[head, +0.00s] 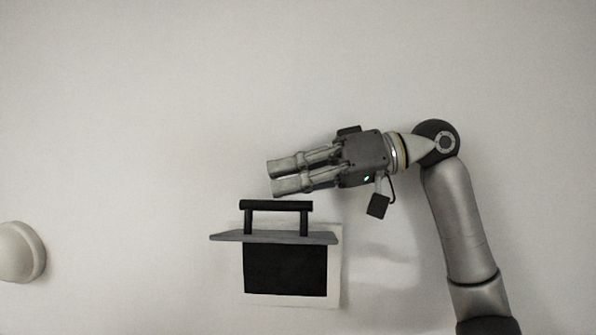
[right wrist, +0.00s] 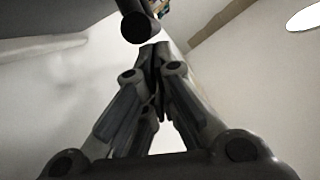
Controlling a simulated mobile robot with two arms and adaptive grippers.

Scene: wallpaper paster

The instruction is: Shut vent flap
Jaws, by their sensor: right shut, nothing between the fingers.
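The vent (head: 334,262) is a white frame on the pale wall around a dark opening (head: 285,270). Its grey flap (head: 225,238) stands open, jutting out from the top of the opening. A black bar handle (head: 276,205) sits on two posts on the flap's upper side. My right gripper (head: 271,177) is shut and empty, just above the handle in the head view, pointing left. In the right wrist view the shut fingers (right wrist: 155,58) point toward the black round end of the handle bar (right wrist: 140,28). I cannot tell whether they touch. My left gripper is out of view.
A white rounded object (head: 20,252) shows at the left edge of the head view. The wall around the vent is otherwise bare, with free room above and to the left. In the right wrist view a bright oval (right wrist: 305,15) is at the upper right.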

